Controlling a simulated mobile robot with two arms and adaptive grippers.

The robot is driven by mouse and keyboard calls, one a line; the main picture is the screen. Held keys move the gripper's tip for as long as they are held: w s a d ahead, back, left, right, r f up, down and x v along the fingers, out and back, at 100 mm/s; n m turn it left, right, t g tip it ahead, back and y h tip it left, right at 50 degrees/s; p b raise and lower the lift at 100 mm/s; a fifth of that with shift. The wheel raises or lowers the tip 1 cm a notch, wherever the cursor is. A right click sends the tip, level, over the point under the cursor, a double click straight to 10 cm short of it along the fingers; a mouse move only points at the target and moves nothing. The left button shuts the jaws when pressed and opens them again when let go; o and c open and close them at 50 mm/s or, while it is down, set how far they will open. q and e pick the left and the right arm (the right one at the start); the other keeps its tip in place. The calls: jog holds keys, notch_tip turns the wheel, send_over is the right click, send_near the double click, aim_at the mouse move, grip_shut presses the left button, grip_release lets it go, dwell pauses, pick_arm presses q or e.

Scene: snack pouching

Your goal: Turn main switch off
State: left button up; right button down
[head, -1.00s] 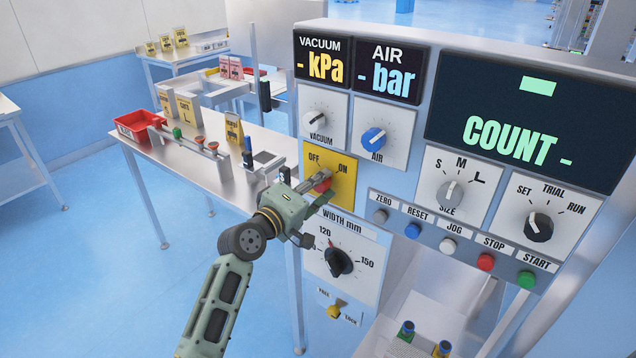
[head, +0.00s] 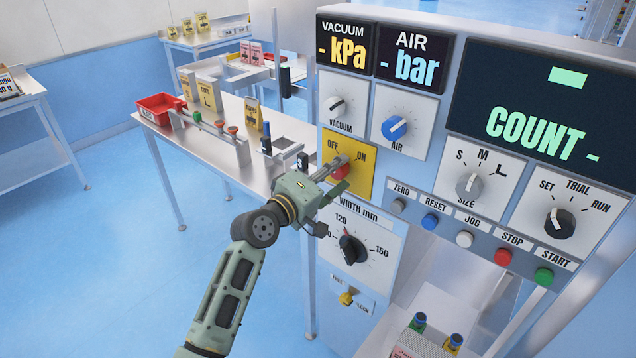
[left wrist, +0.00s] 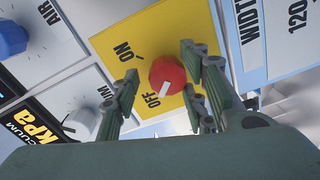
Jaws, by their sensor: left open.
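The main switch is a red knob (head: 340,173) on a yellow plate (head: 362,178) marked OFF and ON, on the front of the machine panel. In the left wrist view the red knob (left wrist: 167,75) has a white pointer mark turned toward the OFF label. My left gripper (head: 338,179) is in front of the plate. In the left wrist view its open fingers (left wrist: 160,72) stand on either side of the knob, with visible gaps. In the head view the fingers partly cover the knob. My right gripper is not in view.
The width dial (head: 352,249) sits just below the switch, and the vacuum knob (head: 337,106) and blue air knob (head: 394,127) above. A row of push buttons runs to the right. A steel table with a red bin (head: 161,107) stands behind on the left.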

pick_arm(q)
jog(key=v, duration=1)
jog(key=shift+s+a, duration=0.15)
jog(key=shift+s, duration=0.2)
jog(key=shift+r, duration=0.15)
